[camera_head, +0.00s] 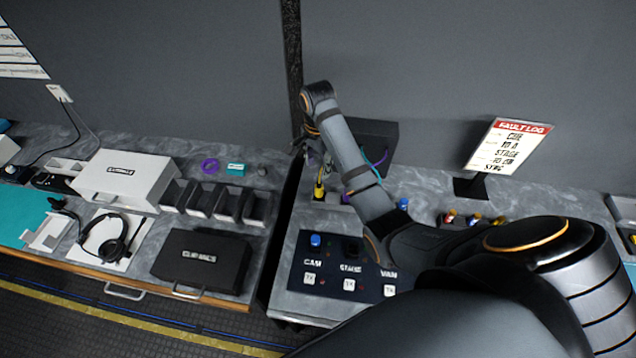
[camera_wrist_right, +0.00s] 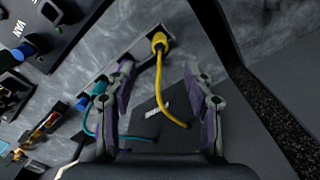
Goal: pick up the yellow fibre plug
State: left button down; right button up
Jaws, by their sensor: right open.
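The yellow fibre plug (camera_wrist_right: 158,41) stands at one end of a grey holder strip (camera_wrist_right: 128,60) in the right wrist view. Its yellow cable (camera_wrist_right: 160,90) runs back between my fingers towards a dark box. In the head view the yellow plug (camera_head: 319,190) shows just below my right gripper (camera_head: 312,155), beside the forearm. My right gripper (camera_wrist_right: 159,68) is open and empty, its two purple-padded fingers on either side of the cable, with the plug ahead of the fingertips. A teal plug (camera_wrist_right: 98,89) sits further along the strip. My left gripper is not in view.
A black panel (camera_head: 333,265) marked CAM, STAGE and VAN lies in front. The black box (camera_head: 377,137) stands behind my right forearm. A fault log sign (camera_head: 507,145) and several small coloured connectors (camera_head: 473,218) are to the right. A dark gap separates the left counter.

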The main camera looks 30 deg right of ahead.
aim_at(319, 183)
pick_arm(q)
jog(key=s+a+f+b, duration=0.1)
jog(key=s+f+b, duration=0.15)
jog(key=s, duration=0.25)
pick_arm(e)
notch_tip(319, 183, down, 6)
jog(key=b, duration=0.2)
jog(key=shift+s+d+r+b, duration=0.1)
jog(key=shift+d+r+b, duration=0.05)
jog(key=shift+r+b, duration=0.15)
jog(key=shift+f, duration=0.25)
notch_tip(319, 183, down, 3)
jog(key=b, duration=0.3)
jog(key=shift+r, duration=0.2)
jog(key=shift+w+f+p, duration=0.2)
jog(key=shift+f+p, duration=0.35)
jog(key=shift+f, duration=0.3)
jog(key=shift+d+f, duration=0.1)
jog(key=shift+f, duration=0.05)
jog(key=shift+s, duration=0.1)
jog(key=shift+c, duration=2)
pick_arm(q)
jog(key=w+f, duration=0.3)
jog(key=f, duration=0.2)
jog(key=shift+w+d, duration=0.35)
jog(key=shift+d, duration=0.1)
pick_arm(e)
grip_shut()
